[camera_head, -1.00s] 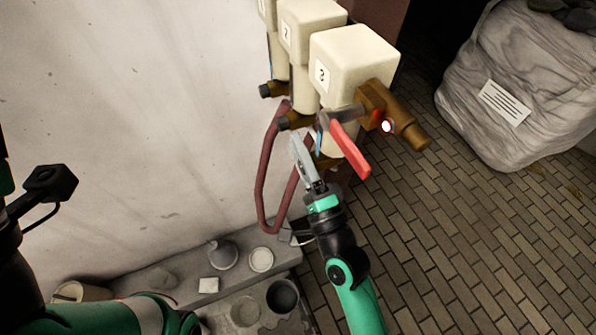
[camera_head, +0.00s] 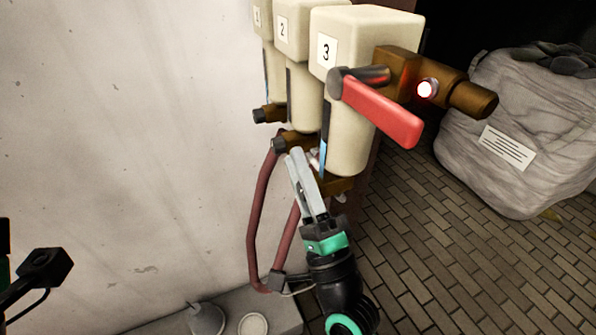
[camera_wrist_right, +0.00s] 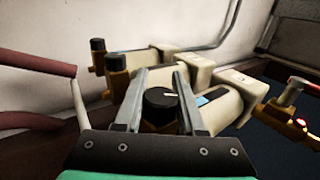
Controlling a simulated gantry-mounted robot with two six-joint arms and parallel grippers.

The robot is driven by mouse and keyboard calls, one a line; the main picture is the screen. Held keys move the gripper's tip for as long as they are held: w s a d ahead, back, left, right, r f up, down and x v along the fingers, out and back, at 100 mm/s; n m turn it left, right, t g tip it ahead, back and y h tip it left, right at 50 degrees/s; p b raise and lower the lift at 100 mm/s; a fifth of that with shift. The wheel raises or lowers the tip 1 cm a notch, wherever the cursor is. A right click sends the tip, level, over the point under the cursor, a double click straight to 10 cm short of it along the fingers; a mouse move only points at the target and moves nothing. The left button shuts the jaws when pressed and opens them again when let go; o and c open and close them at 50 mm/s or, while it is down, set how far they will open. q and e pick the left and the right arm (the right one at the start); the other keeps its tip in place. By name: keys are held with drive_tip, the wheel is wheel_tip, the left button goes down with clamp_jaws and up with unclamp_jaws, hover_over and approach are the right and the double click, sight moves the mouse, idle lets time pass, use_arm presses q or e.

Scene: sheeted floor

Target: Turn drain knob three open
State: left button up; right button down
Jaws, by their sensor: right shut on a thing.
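The cream filter housing labelled 3 (camera_head: 345,150) is the nearest of a row on the wall. Its round black drain knob (camera_wrist_right: 160,103) has a white mark pointing right in the right wrist view. My right gripper (camera_head: 300,158) reaches up under housing three from below. Its two grey fingers (camera_wrist_right: 159,85) are closed on the knob's two sides. In the head view the fingers hide this knob. My left gripper's jaws are out of the picture; only dark parts of my left arm show at the left edge.
A red lever (camera_head: 382,112) and a glowing button (camera_head: 428,89) sit on housing three's brass valve. Housings 2 (camera_head: 298,35) and 1 (camera_head: 262,25) stand behind, with black knobs below. A red hose (camera_head: 258,215) hangs left of my fingers. A wrapped sack (camera_head: 500,120) stands right.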

drive_tip(key=c, duration=0.5)
unclamp_jaws()
drive_tip(key=b+v, duration=0.2)
drive_tip(key=v, duration=0.9)
drive_tip(key=shift+s+f, duration=0.2)
drive_tip(key=shift+d, duration=0.1)
